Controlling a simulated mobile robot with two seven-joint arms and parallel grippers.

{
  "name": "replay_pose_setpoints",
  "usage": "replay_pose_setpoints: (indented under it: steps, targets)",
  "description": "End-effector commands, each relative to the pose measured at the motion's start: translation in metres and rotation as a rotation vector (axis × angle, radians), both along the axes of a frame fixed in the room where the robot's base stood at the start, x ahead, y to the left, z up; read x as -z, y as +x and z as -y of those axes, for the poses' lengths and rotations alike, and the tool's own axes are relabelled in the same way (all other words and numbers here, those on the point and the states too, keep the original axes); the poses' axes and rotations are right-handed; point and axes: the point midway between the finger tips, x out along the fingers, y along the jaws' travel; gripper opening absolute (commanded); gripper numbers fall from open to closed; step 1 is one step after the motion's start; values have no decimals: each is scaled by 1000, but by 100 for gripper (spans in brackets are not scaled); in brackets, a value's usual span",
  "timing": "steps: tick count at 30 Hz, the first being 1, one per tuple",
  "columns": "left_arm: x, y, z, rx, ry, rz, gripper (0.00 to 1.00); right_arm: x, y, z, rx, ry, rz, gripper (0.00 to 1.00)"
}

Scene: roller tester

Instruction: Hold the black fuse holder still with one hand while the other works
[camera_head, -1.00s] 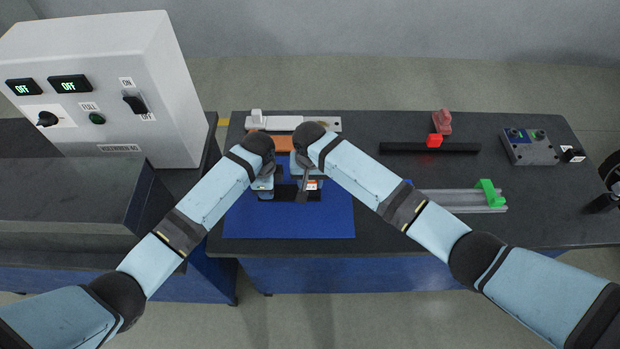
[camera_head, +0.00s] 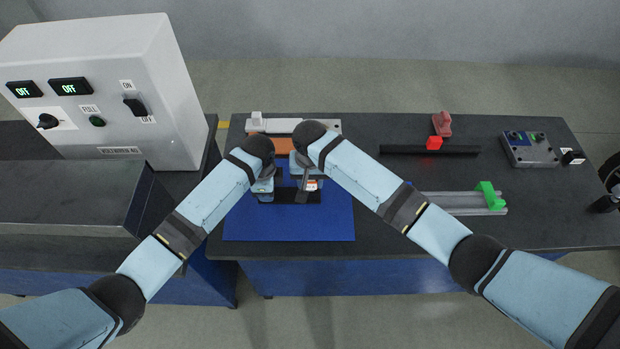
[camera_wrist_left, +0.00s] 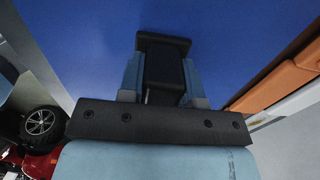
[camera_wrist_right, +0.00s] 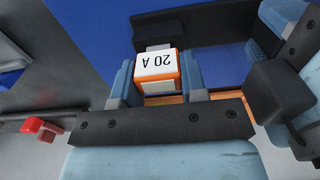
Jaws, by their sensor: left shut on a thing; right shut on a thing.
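The black fuse holder (camera_head: 292,197) lies on the blue mat (camera_head: 290,225). My left gripper (camera_head: 265,190) is at its left end and is shut on it. In the left wrist view the black holder (camera_wrist_left: 162,42) sits between the two blue fingers. My right gripper (camera_head: 310,184) is close by on the right, shut on a white and orange fuse (camera_wrist_right: 157,66) marked 20 A. Part of the black holder (camera_wrist_right: 158,20) shows just beyond the fuse. I cannot tell whether the fuse touches it.
Behind the mat are an orange-brown block (camera_head: 283,145) and a grey-white fixture (camera_head: 290,125). To the right are a black bar (camera_head: 400,149) with a red block (camera_head: 434,143), a metal rail (camera_head: 455,203) with a green piece (camera_head: 488,195), and a grey box (camera_head: 530,150). A control cabinet (camera_head: 150,80) stands left.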

Motion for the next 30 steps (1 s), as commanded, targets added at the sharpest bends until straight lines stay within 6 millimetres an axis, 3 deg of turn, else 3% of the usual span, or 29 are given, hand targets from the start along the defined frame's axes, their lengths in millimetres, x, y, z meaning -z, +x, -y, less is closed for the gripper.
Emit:
replay_pose_setpoints:
  steps: [5,30]
  targets:
    - [0,0,-1,0,1,0,6,-1,0,1,1,-1,0,0]
    - [0,0,0,0,0,0,6,-44,0,0,1,0,0,0]
